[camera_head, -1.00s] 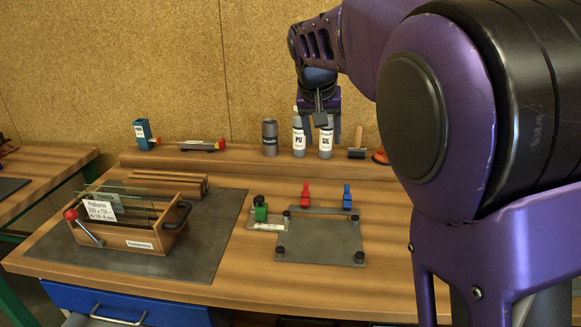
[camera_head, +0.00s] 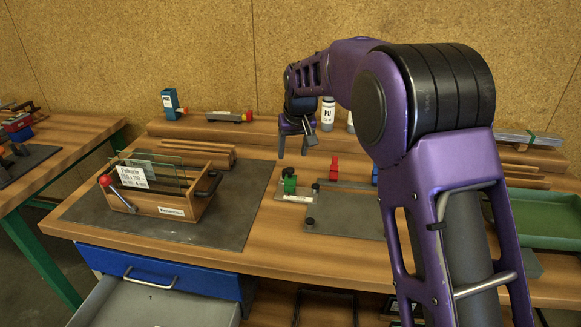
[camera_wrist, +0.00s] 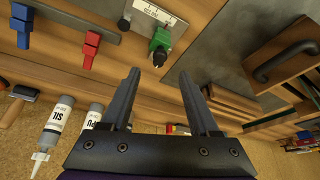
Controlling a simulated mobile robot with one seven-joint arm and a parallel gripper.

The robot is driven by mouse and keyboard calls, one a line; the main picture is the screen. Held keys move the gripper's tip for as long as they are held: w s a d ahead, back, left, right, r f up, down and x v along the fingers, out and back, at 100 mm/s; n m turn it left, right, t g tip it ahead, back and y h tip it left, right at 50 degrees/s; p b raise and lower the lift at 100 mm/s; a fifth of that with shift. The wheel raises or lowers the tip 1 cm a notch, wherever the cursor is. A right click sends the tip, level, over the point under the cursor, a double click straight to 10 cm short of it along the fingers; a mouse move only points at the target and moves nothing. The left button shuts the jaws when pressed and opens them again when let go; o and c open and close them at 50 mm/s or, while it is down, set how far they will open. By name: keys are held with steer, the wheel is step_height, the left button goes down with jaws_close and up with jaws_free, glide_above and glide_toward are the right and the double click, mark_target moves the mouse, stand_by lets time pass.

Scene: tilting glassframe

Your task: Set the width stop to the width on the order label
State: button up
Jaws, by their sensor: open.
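The width stop is a green block (camera_head: 290,185) with a black knob, on a pale scale strip (camera_head: 297,198) at the left of the grey fixture plate (camera_head: 340,222). The stop also shows in the wrist view (camera_wrist: 161,38), its knob towards my fingertips. The scale figures are too small to read surely. The order label (camera_head: 131,177) is white, on the wooden box holding glass panes; its small print is not clearly legible. My gripper (camera_head: 293,153) is open and empty, pointing down above and behind the stop. In the wrist view, the knob lies just beyond and between my fingertips (camera_wrist: 159,74).
A red clamp (camera_head: 334,168) and a blue clamp (camera_wrist: 23,24) stand along the plate's back edge. Bottles (camera_head: 328,114) stand on the rear ledge. The wooden box (camera_head: 165,203) with a red-knobbed lever and black handle stands on a dark mat (camera_head: 235,228). The mat's right part is clear.

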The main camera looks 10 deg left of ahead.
mark_target(290, 169)
steer(key=x, duration=0.7)
steer(key=shift+w+f, duration=0.1)
steer(key=shift+f, duration=0.15)
jaws_close()
stand_by(1.1)
